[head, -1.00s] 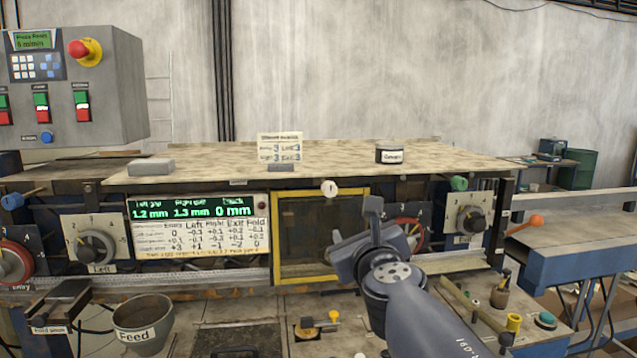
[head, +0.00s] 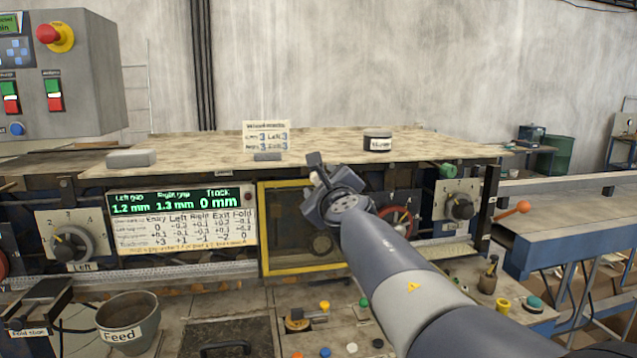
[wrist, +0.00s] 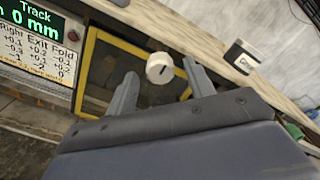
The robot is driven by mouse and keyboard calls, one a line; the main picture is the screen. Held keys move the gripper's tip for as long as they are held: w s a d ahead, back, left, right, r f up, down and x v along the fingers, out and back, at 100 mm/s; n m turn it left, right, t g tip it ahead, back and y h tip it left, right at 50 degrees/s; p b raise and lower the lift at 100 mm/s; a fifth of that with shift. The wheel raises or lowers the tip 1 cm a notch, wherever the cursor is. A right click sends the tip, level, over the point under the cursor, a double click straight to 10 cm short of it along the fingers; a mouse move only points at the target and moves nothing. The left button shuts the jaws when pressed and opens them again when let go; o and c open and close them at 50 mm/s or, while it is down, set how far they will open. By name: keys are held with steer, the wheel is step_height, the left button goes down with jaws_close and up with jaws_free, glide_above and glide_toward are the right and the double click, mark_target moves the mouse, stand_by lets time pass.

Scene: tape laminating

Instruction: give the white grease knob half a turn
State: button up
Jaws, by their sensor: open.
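The white grease knob (wrist: 160,67) is a small round knob with a dark mark on its face. My gripper is open, with one finger on each side of the knob in the picture. I cannot tell whether either finger touches it. In the head view my gripper (head: 316,178) is in front of the window's top edge and hides most of the knob.
A dark jar (head: 377,142) and a grey block (head: 131,158) stand on the tabletop (head: 215,150) above. The green display (head: 180,202) is left of the window. A red-ringed dial (head: 398,222) is to the right, behind my arm. A feed bucket (head: 128,318) stands below left.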

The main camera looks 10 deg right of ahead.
steer(key=shift+w, duration=0.75)
steer(key=c, duration=1)
steer(key=shift+m, duration=0.4)
